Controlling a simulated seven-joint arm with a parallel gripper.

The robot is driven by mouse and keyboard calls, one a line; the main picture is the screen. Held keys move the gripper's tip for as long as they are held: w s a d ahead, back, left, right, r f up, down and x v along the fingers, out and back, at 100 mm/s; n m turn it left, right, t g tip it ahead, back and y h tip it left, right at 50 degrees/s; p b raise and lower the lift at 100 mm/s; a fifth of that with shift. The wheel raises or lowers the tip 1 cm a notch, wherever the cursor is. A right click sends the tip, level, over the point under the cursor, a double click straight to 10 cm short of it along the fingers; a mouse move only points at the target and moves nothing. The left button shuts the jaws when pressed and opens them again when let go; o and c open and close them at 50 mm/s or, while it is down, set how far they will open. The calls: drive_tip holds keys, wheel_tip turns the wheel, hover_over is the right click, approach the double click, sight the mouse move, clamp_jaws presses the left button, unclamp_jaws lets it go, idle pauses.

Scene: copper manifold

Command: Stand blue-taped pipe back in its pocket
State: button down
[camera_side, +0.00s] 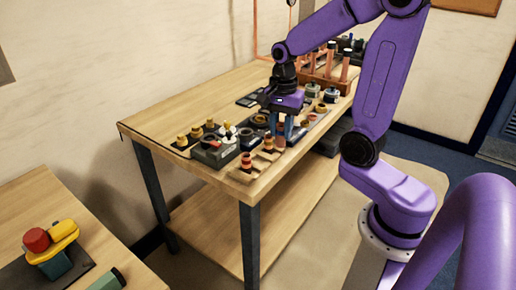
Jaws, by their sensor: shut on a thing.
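My gripper (283,133) points down over the crowded front part of the wooden workbench, low among small fittings. Its blue fingers are shut on a small part that is mostly hidden between them; I cannot tell what it is. Several copper pipes (345,66) stand upright in a brown rack (325,83) toward the back right of the bench, behind my gripper. I cannot make out blue tape on any pipe, nor which pocket is empty.
A dark grey-green block (213,153), yellow brass fittings (182,140) and red-banded parts (246,161) crowd the bench's near end. Dark flat pads (247,101) lie behind my gripper. The bench's left back surface (190,100) is clear. A second table (90,235) holds a red-and-yellow object.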

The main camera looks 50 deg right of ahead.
drive_tip(key=shift+w+d+f, duration=0.3)
drive_tip(key=shift+w+f, duration=1)
drive_tip(key=shift+w, duration=0.15)
drive_tip(key=shift+w+d+f, duration=0.25)
drive_tip(key=shift+w+f, duration=1.05)
drive_tip(key=shift+w, duration=0.1)
drive_tip(key=shift+w+d+f, duration=0.3)
drive_tip(key=shift+w+f, duration=1)
drive_tip(key=shift+w, duration=0.15)
drive_tip(key=shift+f, duration=1.45)
drive_tip(key=shift+f, duration=0.15)
drive_tip(key=c, duration=0.9)
unclamp_jaws()
drive_tip(key=shift+o, duration=0.2)
